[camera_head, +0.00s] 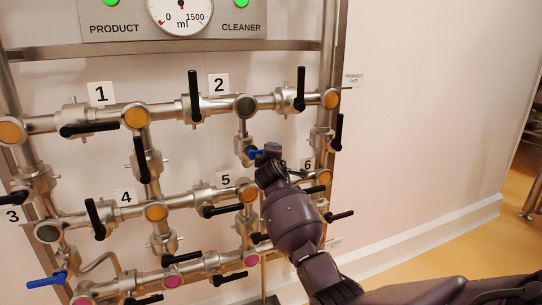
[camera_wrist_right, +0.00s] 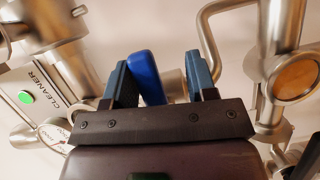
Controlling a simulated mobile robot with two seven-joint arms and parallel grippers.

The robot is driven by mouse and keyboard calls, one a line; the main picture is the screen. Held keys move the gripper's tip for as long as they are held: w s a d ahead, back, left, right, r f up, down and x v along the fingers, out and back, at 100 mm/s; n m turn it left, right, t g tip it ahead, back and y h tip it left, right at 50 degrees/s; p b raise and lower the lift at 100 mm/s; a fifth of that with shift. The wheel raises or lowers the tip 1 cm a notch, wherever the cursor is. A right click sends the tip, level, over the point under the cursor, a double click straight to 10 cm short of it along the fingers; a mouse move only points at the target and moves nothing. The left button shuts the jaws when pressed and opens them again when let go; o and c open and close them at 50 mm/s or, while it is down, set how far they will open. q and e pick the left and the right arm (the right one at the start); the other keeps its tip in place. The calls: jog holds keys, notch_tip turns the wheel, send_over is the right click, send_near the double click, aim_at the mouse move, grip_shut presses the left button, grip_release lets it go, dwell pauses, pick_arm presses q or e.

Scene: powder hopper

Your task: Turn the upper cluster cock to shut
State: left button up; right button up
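A cock with a blue handle (camera_head: 254,154) sits on the vertical pipe below the upper pipe run, under label 2. My right gripper (camera_head: 266,152) reaches up to it from the lower right and hides part of it. In the right wrist view the blue handle (camera_wrist_right: 148,76) stands between the two fingers of my right gripper (camera_wrist_right: 160,80). The fingers are apart, with a visible gap on the right side of the handle. The handle is close to the left finger; I cannot tell if they touch. My left gripper is not in view.
Several black-handled valves surround the spot, including one above (camera_head: 194,95) and one below near label 5 (camera_head: 222,211). Another blue handle (camera_head: 46,280) is at the lower left. A gauge panel (camera_head: 115,22) is above.

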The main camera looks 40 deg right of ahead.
jog(key=shift+d, duration=0.1)
jog(key=shift+s, duration=0.1)
jog(key=v, duration=1)
jog(key=shift+s+a, duration=0.25)
dwell(0.7)
